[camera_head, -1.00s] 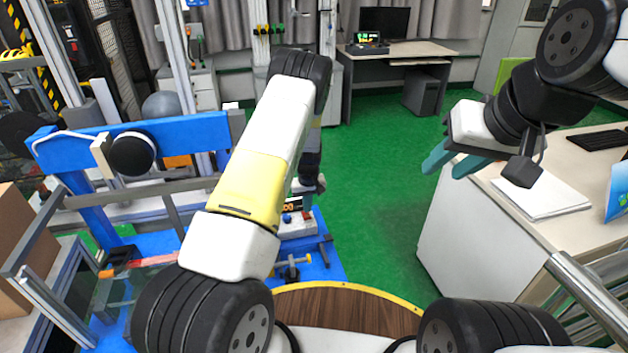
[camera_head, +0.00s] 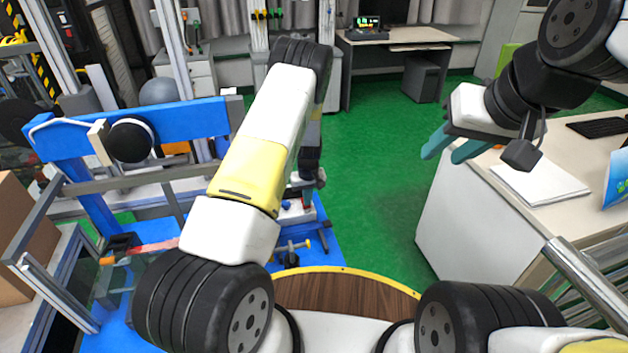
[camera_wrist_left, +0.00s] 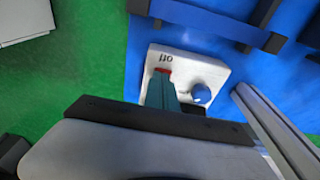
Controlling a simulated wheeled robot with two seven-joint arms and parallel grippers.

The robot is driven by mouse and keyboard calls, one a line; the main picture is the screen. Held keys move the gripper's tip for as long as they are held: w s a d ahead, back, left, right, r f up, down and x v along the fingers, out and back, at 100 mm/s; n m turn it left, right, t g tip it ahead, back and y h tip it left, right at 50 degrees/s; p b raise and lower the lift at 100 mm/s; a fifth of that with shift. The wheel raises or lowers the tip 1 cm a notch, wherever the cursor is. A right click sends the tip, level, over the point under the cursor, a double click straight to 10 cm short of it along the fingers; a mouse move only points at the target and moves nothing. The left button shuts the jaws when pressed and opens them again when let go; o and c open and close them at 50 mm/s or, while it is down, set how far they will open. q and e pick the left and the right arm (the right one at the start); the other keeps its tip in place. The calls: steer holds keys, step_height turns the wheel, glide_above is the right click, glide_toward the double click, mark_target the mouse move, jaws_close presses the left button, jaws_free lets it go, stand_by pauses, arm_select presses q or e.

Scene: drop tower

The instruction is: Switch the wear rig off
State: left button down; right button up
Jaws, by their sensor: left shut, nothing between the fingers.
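The wear rig's white control box (camera_wrist_left: 212,70) sits on the blue base and carries an "off" label. A red button (camera_wrist_left: 162,71) lies by that label, partly covered by my left fingertips; a blue knob (camera_wrist_left: 201,94) is beside them. In the head view the box (camera_head: 295,216) is partly hidden behind my left arm and gripper. My left gripper (camera_head: 307,197) is shut and empty, pointing down over the box. I cannot tell whether its tips touch the red button. My right gripper (camera_head: 449,148) is open and empty, in the air by the desk at right.
The rig's blue frame (camera_head: 185,123) with a black round part (camera_head: 130,141) stands at left. Grey rails cross in front of it. A white desk (camera_head: 455,235) with an open notebook (camera_head: 540,190) is at right. Green floor between them is clear.

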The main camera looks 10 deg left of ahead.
arm_select(q)
steer(key=shift+w+a+r, duration=0.15)
steer(key=shift+w+a, duration=0.2)
steer(key=shift+w, duration=0.35)
